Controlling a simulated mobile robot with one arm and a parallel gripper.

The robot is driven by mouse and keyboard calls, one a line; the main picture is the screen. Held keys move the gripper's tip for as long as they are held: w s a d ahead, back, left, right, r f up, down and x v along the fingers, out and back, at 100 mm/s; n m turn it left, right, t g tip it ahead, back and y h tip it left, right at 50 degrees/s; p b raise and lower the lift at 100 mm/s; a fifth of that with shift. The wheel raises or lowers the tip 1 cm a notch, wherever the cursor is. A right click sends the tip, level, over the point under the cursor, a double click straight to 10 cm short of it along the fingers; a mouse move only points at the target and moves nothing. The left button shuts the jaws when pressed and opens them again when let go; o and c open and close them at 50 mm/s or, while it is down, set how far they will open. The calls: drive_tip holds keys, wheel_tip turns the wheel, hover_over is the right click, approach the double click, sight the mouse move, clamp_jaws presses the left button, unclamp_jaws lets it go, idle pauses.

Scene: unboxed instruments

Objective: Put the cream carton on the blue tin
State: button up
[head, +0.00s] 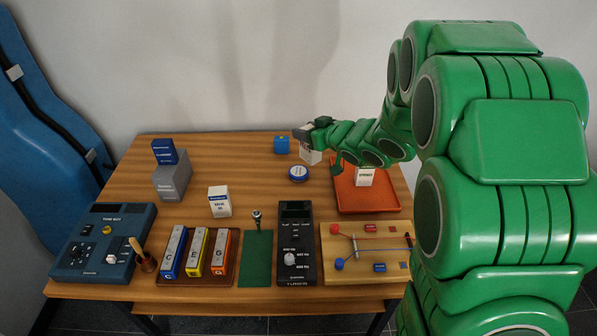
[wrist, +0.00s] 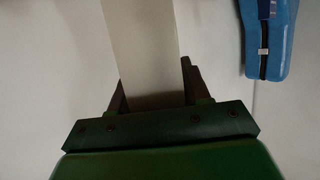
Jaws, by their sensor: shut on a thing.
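My gripper (head: 314,136) is shut on a cream carton (head: 310,156) towards the back of the table. In the wrist view the pale carton (wrist: 143,45) stands between the two fingers (wrist: 152,92) and runs out of the top of the picture. The gripper covers the carton's upper part in the head view. The blue tin (head: 298,174) is low and round with a pale label on top. It lies on the table just in front of and slightly left of the carton. Whether the carton's base touches the table is hard to tell.
A small blue box (head: 281,145) stands left of the carton. An orange tray (head: 350,198) holding a white carton (head: 365,177) is at right. Another white carton (head: 219,203) and a grey box (head: 172,183) stand left. Instruments line the front. Bare wood surrounds the tin.

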drive_tip(key=shift+n+g+y, duration=0.6)
drive_tip(key=shift+n, duration=0.1)
drive_tip(key=shift+w+a+f, duration=0.55)
drive_tip(key=shift+w+f, duration=1.15)
drive_tip(key=shift+f, duration=0.6)
drive_tip(key=shift+w+a+f, duration=0.6)
drive_tip(key=shift+w+f, duration=1.05)
drive_tip(key=shift+f, duration=0.65)
drive_tip(key=shift+w+a+f, duration=0.55)
drive_tip(key=shift+w+f, duration=1.15)
drive_tip(key=shift+f, duration=0.6)
drive_tip(key=shift+f, duration=0.15)
drive_tip(key=o, duration=1.1)
